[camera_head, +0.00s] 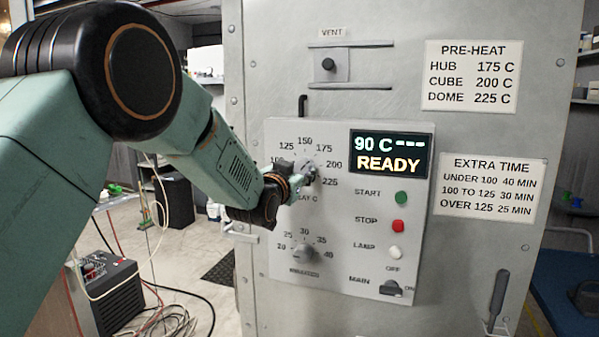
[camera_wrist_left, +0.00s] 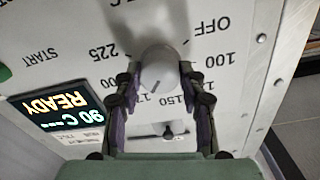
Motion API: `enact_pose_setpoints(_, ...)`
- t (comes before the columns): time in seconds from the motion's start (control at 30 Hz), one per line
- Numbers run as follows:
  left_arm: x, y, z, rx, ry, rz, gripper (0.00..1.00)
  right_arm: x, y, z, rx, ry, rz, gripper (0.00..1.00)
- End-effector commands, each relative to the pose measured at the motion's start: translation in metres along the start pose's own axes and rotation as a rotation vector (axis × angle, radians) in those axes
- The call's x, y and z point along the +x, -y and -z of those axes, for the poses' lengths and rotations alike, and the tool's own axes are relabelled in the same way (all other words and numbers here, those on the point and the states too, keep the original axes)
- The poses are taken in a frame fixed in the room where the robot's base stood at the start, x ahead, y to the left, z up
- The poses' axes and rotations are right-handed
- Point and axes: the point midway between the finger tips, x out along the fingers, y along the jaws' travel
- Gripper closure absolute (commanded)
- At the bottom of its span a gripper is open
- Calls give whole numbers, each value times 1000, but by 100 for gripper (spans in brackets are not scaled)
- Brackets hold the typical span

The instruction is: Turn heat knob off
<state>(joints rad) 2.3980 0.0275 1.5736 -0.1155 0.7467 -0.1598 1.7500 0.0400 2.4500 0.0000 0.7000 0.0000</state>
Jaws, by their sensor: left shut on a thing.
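The heat knob (camera_head: 310,171) is a grey round knob on the upper dial of the control panel, mostly hidden by my left gripper (camera_head: 297,178) in the head view. In the left wrist view, which is upside down, the knob (camera_wrist_left: 160,68) sits between the two fingers of my left gripper (camera_wrist_left: 161,82), which is shut on its sides. A dark pointer line on the knob's face points down and slightly left, toward the 150 to 175 side of the dial. The OFF label (camera_wrist_left: 211,26) shows at the upper right. My right gripper is not in view.
The display (camera_head: 391,154) reads 90 C and READY. A timer knob (camera_head: 303,252) is below the heat dial. START (camera_head: 401,198), STOP (camera_head: 398,226) and LAMP (camera_head: 395,252) buttons and the MAIN switch (camera_head: 391,288) are to the right. A vent slider (camera_head: 329,65) is above.

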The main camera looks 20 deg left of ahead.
Motion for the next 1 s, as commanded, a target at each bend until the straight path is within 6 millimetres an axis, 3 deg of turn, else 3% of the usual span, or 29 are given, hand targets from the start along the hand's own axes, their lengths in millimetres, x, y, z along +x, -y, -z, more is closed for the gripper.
enact_pose_setpoints(0.2, 0, -1, 2, 4, -4, -3, 91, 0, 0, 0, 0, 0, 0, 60)
enact_pose_setpoints(0.57, 0, -1, 2, -61, -6, -2, 91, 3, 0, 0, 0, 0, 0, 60)
enact_pose_setpoints(1.0, 1, -2, 1, -419, -17, 0, 91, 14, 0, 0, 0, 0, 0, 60)
